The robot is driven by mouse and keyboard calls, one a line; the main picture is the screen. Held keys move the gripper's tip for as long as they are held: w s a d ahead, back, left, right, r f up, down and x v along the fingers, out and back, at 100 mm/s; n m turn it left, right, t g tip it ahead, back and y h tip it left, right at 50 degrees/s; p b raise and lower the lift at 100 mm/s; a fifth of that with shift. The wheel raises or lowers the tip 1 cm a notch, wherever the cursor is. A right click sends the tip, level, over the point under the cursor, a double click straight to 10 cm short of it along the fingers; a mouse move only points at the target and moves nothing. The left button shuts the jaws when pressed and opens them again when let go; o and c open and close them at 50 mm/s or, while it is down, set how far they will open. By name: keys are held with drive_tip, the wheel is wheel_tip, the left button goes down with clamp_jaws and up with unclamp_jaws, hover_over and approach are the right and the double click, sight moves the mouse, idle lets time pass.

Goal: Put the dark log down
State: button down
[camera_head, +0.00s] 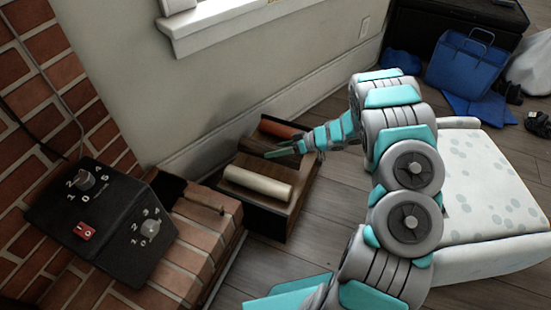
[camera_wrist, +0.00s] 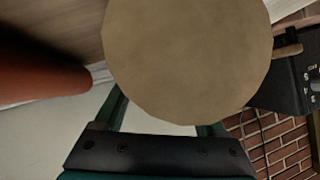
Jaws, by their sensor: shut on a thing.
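My gripper (camera_head: 288,150) is low over the wooden box (camera_head: 268,220) beside the wall, shut on a log. In the wrist view, the held log (camera_wrist: 188,55) shows a large round tan end face between my fingers. Its sides are hidden there. In the head view, a dark piece (camera_head: 253,146) shows at my fingertips over the box's back left part, and it looks like the dark log. I cannot tell whether it touches the box.
A pale log (camera_head: 258,184) lies across the box's front. A reddish log (camera_head: 280,130) lies at its back, also left in the wrist view (camera_wrist: 40,75). A brick hearth (camera_head: 185,250) with a dark control box (camera_head: 105,220) stands left. A spotted cushioned seat (camera_head: 490,180) is right.

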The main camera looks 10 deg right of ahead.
drive_tip(key=shift+f, duration=2.1)
unclamp_jaws()
